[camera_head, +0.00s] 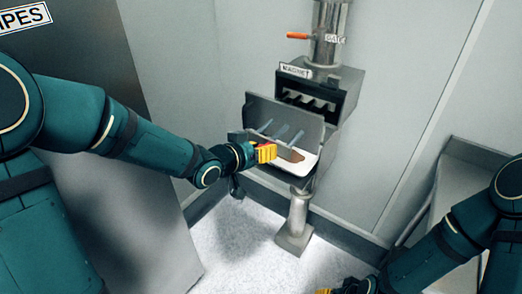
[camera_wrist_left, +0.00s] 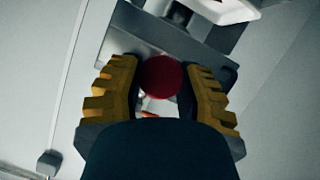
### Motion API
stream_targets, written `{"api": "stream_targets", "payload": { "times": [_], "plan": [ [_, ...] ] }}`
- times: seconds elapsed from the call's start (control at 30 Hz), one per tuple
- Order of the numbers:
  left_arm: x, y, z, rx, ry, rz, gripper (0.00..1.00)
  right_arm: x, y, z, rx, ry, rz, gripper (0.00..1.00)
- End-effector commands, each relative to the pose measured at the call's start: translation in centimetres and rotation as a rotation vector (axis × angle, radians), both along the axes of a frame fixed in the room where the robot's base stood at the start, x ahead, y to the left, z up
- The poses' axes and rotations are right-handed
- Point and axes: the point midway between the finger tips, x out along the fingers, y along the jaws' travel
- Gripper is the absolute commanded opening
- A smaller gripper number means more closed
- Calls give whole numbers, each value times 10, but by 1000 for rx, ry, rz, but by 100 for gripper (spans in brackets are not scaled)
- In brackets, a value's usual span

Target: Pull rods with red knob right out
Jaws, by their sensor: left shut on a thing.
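The powder sifter's magnet housing (camera_head: 345,82) stands against the wall, its front opening dark with several slots. A grey plate (camera_head: 285,108) with several rods (camera_head: 298,137) stands out in front of the housing, above a white tray. My left gripper (camera_head: 262,152) is at the left front of this plate. In the left wrist view the red knob (camera_wrist_left: 161,76) sits between the yellow fingers of my left gripper (camera_wrist_left: 163,88), which is shut on it. In the head view the fingers mostly hide the knob. My right gripper (camera_head: 325,291) barely shows at the bottom edge.
The white tray (camera_head: 308,169) holds brown powder below the rods. A vertical pipe with an orange handle (camera_head: 297,36) rises above the housing. A grey pedestal (camera_head: 297,222) stands below. A grey cabinet (camera_head: 110,205) is at left, a metal counter (camera_head: 470,165) at right.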

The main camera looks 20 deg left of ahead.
Motion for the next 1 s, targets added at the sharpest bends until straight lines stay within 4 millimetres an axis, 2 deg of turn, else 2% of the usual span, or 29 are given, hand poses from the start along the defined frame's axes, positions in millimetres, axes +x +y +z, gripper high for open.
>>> {"api": "stream_targets", "payload": {
  "times": [0.23, 0.27, 0.3, 0.33, 0.73, 0.87, 1.0],
  "plan": [
    [0, 0, 0, 0, 1, 0, 0, 0, 0, 0, 0, 0, 0, 47],
    [0, 0, 0, 0, 1, 0, 49, 0, 0, 0, 0, 0, 0, 47],
    [0, 0, 0, 0, 1, 0, 63, 0, 0, 0, 0, 0, 0, 47],
    [0, 0, 0, 0, 1, 0, 69, 0, 0, 0, 0, 0, 0, 47],
    [-3, 2, 2, 0, -1, 1, 69, 0, 0, 0, 0, 0, 0, 47],
    [-15, 9, 7, 0, -2, 2, 69, 0, 0, 0, 0, 0, 0, 47],
    [-35, 20, 17, 1, -3, 4, 69, 0, 0, 0, 0, 0, 0, 47]
  ]
}}
